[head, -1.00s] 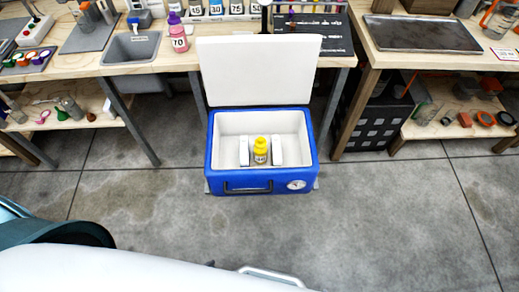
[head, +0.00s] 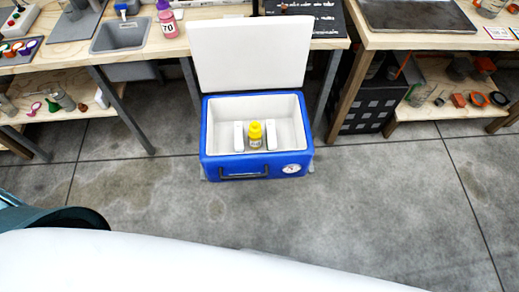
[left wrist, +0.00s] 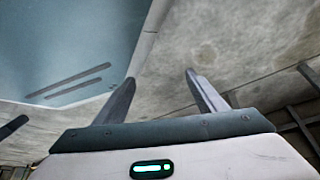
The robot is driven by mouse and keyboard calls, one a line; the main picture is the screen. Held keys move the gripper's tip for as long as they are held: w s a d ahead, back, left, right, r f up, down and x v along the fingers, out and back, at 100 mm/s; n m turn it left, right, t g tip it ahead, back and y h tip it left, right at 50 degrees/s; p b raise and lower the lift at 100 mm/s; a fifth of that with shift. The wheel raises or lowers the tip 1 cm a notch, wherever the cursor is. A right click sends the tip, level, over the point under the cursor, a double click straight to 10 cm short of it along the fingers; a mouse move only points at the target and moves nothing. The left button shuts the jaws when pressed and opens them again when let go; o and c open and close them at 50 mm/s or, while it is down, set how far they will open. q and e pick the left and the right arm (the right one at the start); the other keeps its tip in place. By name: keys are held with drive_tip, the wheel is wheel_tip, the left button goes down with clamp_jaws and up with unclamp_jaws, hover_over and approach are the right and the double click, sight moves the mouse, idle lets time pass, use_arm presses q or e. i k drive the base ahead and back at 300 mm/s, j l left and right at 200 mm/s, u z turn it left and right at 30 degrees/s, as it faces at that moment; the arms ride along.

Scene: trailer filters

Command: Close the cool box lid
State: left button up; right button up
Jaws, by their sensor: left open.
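The blue cool box (head: 240,163) stands on the floor in the middle of the head view. Its white lid (head: 250,55) is raised upright at the back, leaning slightly away. Inside are a bottle with a yellow cap (head: 255,132) and two white blocks, one on each side of it. My left gripper (left wrist: 162,82) shows only in the left wrist view. Its two fingers are apart with nothing between them, above the grey floor. The cool box is not in that wrist view. My right gripper is in neither view.
A wooden workbench (head: 130,50) with a sink and bottles stands behind the box. A second bench (head: 400,38) with a lower shelf is at the right, a black crate (head: 368,108) beside its leg. The concrete floor (head: 390,200) in front and to the right is clear.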

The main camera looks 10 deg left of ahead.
sight(229, 54)
drive_tip(key=i+l, duration=0.15)
drive_tip(key=l, duration=0.15)
drive_tip(key=i+l, duration=0.15)
drive_tip(key=l, duration=0.2)
drive_tip(key=i+l, duration=0.2)
drive_tip(key=i+l+u, duration=0.1)
drive_tip(key=l, duration=0.35)
